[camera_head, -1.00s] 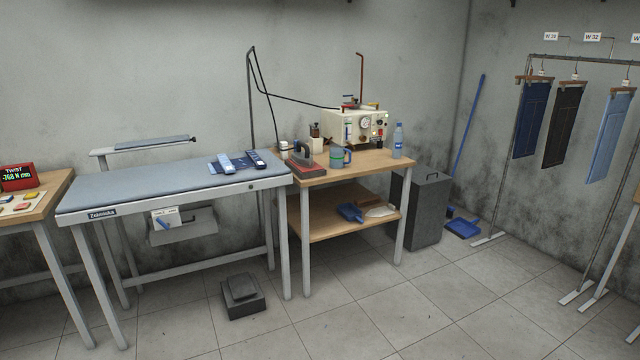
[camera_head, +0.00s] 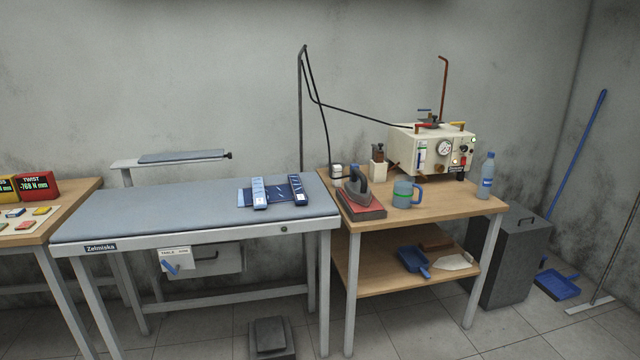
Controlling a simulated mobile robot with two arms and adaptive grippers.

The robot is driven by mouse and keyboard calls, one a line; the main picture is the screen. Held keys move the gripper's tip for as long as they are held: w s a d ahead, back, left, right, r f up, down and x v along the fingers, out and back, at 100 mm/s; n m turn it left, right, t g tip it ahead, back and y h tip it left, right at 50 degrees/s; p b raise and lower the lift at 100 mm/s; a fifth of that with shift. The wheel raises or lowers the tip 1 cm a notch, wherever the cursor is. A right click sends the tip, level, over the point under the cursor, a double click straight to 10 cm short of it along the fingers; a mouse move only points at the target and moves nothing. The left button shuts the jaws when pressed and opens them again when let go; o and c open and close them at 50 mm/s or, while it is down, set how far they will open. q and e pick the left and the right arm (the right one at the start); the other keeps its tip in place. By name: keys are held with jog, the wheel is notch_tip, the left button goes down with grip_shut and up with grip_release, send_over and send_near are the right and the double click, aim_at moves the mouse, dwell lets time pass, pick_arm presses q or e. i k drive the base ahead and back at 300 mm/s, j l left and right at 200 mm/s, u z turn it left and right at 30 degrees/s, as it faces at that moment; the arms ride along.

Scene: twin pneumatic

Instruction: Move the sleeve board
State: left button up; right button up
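The sleeve board (camera_head: 182,156) is a narrow grey padded board on a pale arm behind the ironing table, at the left back. A dark knob shows at its right end. It sits a little above the padded grey top of the ironing table (camera_head: 130,212). Folded denim pieces (camera_head: 272,191) lie on the table's right half. Neither of my grippers is in view.
A wooden side table (camera_head: 435,205) on the right holds an iron (camera_head: 354,186), a mug (camera_head: 404,194), a bottle (camera_head: 487,176) and a steam generator (camera_head: 432,150). A pedal (camera_head: 268,338) stands on the floor in front. A workbench (camera_head: 85,192) adjoins at the left.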

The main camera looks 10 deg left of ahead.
aim_at(217, 155)
jog(key=i+l+u, duration=0.3)
jog(key=i+u, duration=0.15)
jog(key=i+l+u, duration=0.9)
jog(key=l, duration=0.2)
